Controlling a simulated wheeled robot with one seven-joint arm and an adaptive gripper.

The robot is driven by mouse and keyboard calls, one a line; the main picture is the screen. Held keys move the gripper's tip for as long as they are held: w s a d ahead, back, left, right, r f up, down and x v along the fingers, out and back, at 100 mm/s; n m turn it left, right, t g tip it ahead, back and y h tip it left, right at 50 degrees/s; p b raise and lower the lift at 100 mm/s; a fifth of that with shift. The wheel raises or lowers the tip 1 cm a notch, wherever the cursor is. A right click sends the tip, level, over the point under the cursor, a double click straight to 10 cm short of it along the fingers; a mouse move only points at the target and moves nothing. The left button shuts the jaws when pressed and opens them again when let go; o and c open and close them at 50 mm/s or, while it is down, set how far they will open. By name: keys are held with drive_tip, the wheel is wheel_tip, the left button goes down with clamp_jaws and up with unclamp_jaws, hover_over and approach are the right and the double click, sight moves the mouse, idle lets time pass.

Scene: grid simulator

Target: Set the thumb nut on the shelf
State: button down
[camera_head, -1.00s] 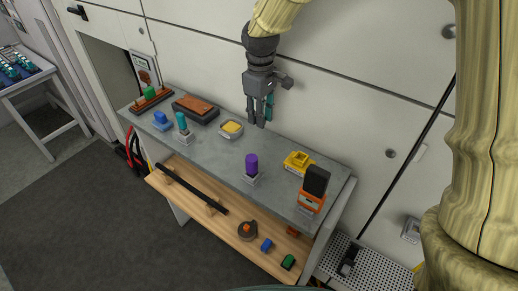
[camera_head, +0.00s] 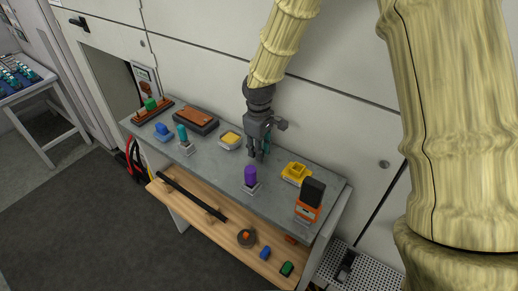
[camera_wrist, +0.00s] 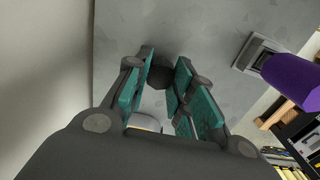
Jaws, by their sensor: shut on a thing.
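My gripper (camera_head: 258,155) points down, low over the grey top between the yellow-topped block and the purple knob. In the wrist view its teal-padded fingers (camera_wrist: 166,80) are closed around a small dark round piece (camera_wrist: 159,75), probably the thumb nut. The fingers partly hide it, and I cannot tell whether it touches the grey top. The unit has a grey upper surface (camera_head: 215,165) and a wooden lower shelf (camera_head: 185,208) jutting out in front.
The purple knob (camera_head: 250,176) stands close to my gripper. The yellow-topped block (camera_head: 230,138), teal peg (camera_head: 182,132), yellow part (camera_head: 296,172) and orange-black device (camera_head: 309,200) also stand on top.

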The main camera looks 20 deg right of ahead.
drive_tip(key=shift+f, duration=0.45)
drive_tip(key=shift+f, duration=0.15)
drive_tip(key=c, duration=1.2)
unclamp_jaws()
drive_tip(key=shift+r, duration=0.25)
wheel_tip(320, 180, up, 12)
drive_tip(key=b, duration=0.4)
drive_tip(key=shift+f, duration=0.1)
